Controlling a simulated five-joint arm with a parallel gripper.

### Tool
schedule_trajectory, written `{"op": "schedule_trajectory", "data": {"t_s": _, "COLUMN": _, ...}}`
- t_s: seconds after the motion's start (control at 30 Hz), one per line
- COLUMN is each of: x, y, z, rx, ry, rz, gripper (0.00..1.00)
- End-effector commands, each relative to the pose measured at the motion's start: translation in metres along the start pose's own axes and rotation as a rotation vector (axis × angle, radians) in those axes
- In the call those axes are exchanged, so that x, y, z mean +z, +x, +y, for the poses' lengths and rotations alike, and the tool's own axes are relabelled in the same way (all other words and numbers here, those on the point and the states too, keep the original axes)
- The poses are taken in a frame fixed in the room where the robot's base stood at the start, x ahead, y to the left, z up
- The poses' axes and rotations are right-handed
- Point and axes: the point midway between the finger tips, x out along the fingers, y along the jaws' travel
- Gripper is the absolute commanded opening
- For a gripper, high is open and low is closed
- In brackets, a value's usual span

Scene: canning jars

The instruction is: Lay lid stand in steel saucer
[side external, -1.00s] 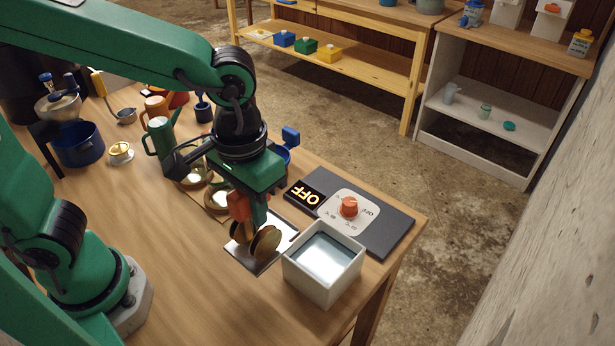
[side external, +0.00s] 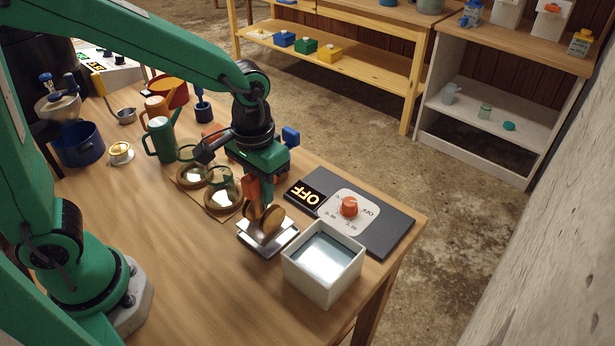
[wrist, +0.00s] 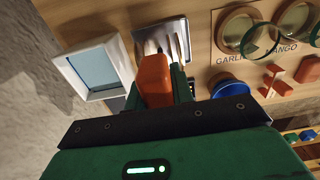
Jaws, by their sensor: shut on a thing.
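My gripper (side external: 258,200) points down, shut on the lid stand, with gold-brown round lids (side external: 271,221) standing on edge just below its fingers. A square, shiny steel plate (side external: 287,238) lies under the lids. I cannot tell whether this plate is the stand's base or the steel saucer, nor whether it touches the table. The fingers hide part of the stand. No separate round steel saucer is clearly visible.
A white square basin (side external: 325,268) stands close at right. A dark slab (side external: 392,228) with an orange knob (side external: 348,207) and OFF sign lies behind it. Glass jars (side external: 222,185) stand on a labelled card to the left. The front table is clear.

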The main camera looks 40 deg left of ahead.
Motion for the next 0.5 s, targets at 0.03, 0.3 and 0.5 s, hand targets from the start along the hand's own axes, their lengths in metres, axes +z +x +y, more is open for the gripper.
{"op": "schedule_trajectory", "data": {"t_s": 0.03, "x": -0.005, "y": 0.004, "z": -0.005, "rx": -0.001, "ry": -0.005, "rz": -0.002, "gripper": 0.00}}
{"op": "schedule_trajectory", "data": {"t_s": 0.3, "x": -0.016, "y": 0.012, "z": -0.013, "rx": 0.001, "ry": 0.000, "rz": 0.002, "gripper": 0.00}}
{"op": "schedule_trajectory", "data": {"t_s": 0.5, "x": -0.016, "y": 0.016, "z": -0.013, "rx": 0.000, "ry": 0.000, "rz": 0.000, "gripper": 0.00}}
